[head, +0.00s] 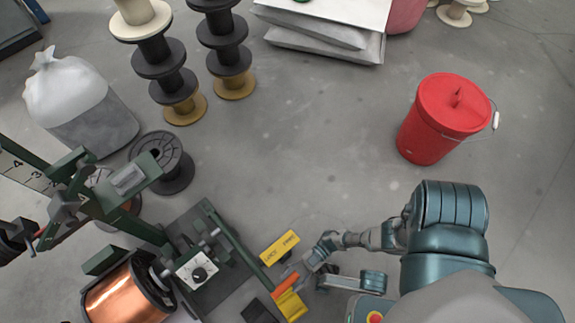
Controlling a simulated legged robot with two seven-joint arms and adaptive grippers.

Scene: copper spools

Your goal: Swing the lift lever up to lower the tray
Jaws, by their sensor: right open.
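The lift lever shows as an orange-red grip (286,286) at the right side of the green machine, above a yellow block (291,306). My right gripper (303,272) reaches in from the right and is open close beside the orange-red grip. I cannot tell whether its fingers touch the grip. A dark flat bed (228,283) in the green frame seems to be the tray, and its height is hard to judge from above. My left gripper is not in view.
A yellow lettered sign (279,248) stands just above the lever. A copper-wound spool (128,295) sits at lower left, near a white dial box (195,271). A red lidded bucket (443,118) stands at right. Stacked spools (160,58) stand at the back. The middle floor is clear.

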